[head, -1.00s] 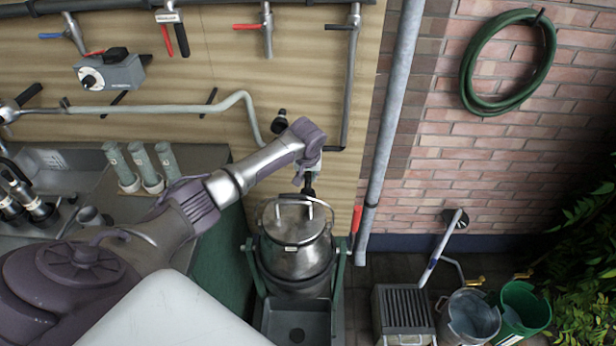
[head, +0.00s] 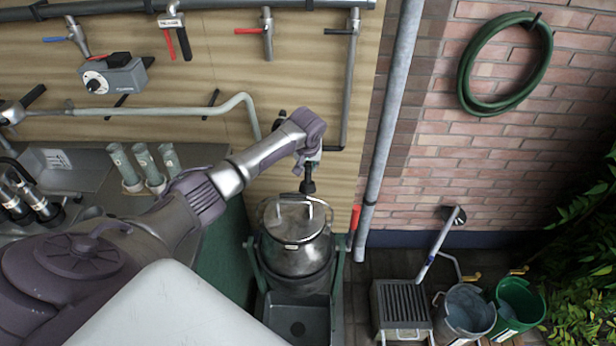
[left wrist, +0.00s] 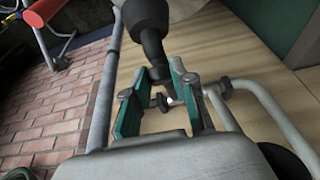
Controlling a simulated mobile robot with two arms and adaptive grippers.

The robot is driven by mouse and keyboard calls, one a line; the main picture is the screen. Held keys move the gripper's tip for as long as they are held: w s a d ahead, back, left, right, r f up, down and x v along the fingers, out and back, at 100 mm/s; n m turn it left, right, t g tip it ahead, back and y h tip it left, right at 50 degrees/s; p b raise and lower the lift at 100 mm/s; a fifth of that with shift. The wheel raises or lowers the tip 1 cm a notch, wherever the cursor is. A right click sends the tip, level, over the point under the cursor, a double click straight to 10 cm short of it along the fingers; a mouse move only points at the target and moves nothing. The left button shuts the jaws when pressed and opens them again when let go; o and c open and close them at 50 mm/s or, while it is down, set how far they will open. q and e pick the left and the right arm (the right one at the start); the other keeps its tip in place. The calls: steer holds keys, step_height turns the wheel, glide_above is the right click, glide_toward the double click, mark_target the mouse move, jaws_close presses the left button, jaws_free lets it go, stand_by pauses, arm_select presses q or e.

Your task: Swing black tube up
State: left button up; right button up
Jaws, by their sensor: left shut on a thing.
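The black tube (head: 308,184) hangs just above the metal churn (head: 296,255), over its lid. My left gripper (head: 309,164) is at the tube's upper end, in front of the wooden panel. In the left wrist view, the black tube (left wrist: 147,28) comes down from the top edge and narrows at a bend. Its thin end lies between the green-padded fingers of my left gripper (left wrist: 160,92), which are shut on it. The exact contact is partly hidden. My right gripper is not in view.
A steel bent pipe (head: 190,109) runs along the panel (head: 225,75) left of the gripper. A grey vertical pipe (head: 385,120) stands to the right. Two buckets, one metal (head: 466,310) and one green (head: 520,302), stand at lower right.

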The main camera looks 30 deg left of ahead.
arm_select(q)
steer(key=shift+w+a+r+p, duration=0.2)
steer(key=shift+r+p, duration=0.1)
steer(key=shift+r, duration=0.2)
steer(key=shift+w+a+r+p, duration=0.1)
steer(key=shift+w+r+p, duration=0.2)
steer(key=shift+r, duration=0.2)
steer(key=shift+w+a+r+p, duration=0.15)
steer(key=shift+r+p, duration=0.15)
steer(key=shift+r, duration=0.2)
steer(key=shift+w+a+r+p, duration=0.15)
steer(key=shift+w+a+r, duration=0.1)
steer(key=shift+w+r, duration=0.35)
steer(key=shift+w+a+r+p, duration=0.15)
steer(key=shift+w+a+r, duration=0.15)
steer(key=shift+r, duration=0.35)
steer(key=shift+w+a+r+b, duration=0.3)
steer(key=shift+w+r, duration=0.25)
steer(key=shift+w+a+r+b, duration=0.3)
steer(key=shift+w+r, duration=0.2)
steer(key=shift+w, duration=0.05)
